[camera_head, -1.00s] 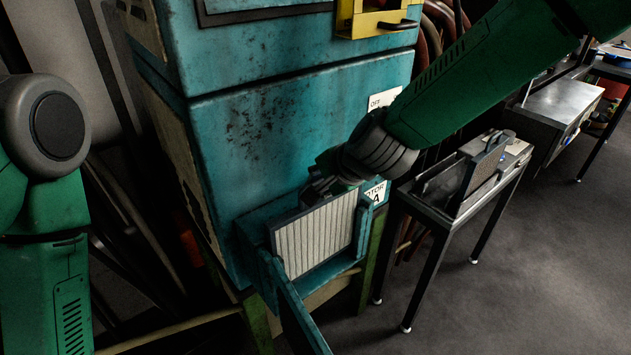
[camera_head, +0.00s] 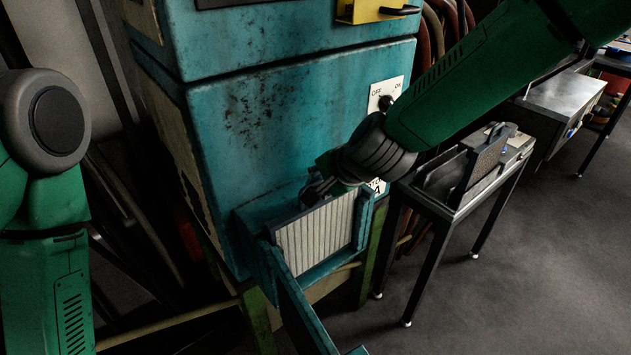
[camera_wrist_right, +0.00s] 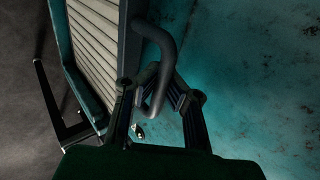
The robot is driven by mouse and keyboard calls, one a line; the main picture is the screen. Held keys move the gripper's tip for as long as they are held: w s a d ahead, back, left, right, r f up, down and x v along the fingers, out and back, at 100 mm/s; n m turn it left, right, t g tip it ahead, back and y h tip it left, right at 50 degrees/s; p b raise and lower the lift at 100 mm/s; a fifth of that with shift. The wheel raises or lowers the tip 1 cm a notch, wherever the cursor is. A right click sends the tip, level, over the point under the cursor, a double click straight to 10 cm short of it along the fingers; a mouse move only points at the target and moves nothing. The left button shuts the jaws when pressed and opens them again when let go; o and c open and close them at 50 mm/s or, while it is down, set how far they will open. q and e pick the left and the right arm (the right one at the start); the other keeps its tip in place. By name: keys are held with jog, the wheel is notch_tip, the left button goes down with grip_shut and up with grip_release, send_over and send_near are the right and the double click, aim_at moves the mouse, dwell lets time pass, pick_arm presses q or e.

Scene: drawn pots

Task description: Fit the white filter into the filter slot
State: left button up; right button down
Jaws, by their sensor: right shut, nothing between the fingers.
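The white pleated filter (camera_head: 316,236) stands upright in the teal filter slot (camera_head: 254,240) low on the front of the cabinet. How deep it sits I cannot tell. In the right wrist view, the filter (camera_wrist_right: 95,38) has a dark frame with a curved grey handle (camera_wrist_right: 166,45). My right gripper (camera_head: 318,190) is at the filter's top edge. In the right wrist view, its fingers (camera_wrist_right: 160,90) are beside the handle's lower end, shut with nothing held. My left arm shows at the left, but its gripper is out of view.
The slot's teal door (camera_head: 300,312) hangs open toward the front. The teal cabinet (camera_head: 270,120) carries an off/on switch plate (camera_head: 384,92), partly behind my right arm. A narrow metal stand (camera_head: 450,200) with a grey mesh panel (camera_head: 484,160) is at the right.

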jog(key=shift+f+b, duration=0.3)
jog(key=shift+f, duration=0.4)
jog(key=c, duration=1.8)
grip_release()
jog(key=shift+s+d+r, duration=0.15)
jog(key=shift+r, duration=0.15)
jog(key=v, duration=1.1)
jog(key=shift+s, duration=0.1)
